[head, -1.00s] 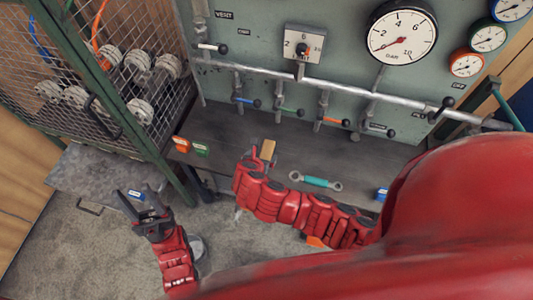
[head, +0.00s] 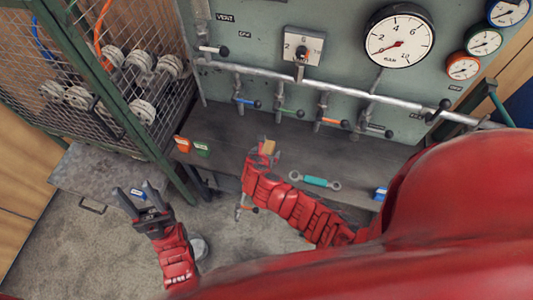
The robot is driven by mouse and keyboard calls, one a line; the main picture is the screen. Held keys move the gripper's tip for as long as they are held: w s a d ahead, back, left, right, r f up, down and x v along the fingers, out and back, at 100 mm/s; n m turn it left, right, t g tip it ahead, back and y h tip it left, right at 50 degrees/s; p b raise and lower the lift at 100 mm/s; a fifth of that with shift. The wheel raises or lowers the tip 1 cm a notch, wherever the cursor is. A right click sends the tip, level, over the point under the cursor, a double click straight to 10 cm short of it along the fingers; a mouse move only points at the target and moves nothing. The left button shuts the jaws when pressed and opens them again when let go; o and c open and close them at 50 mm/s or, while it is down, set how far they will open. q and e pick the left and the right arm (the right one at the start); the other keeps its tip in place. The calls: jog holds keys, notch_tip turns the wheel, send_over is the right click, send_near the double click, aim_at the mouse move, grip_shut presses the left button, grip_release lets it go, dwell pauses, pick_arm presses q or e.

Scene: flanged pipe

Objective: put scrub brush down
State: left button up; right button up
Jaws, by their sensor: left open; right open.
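A small tan block, which looks like the scrub brush (head: 268,146), is at the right gripper on the dark bench (head: 225,143). My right gripper (head: 263,156) is open around or just beside the brush; its fingers are small and partly hidden, so I cannot tell whether they touch it.
A teal-handled tool (head: 315,181) lies on the bench to the right. A pipe with valves (head: 330,83) crosses the panel behind. A wire cage (head: 85,80) stands left.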

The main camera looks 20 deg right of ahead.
jog(key=shift+c, duration=0.3)
grip_shut()
dwell(0.4)
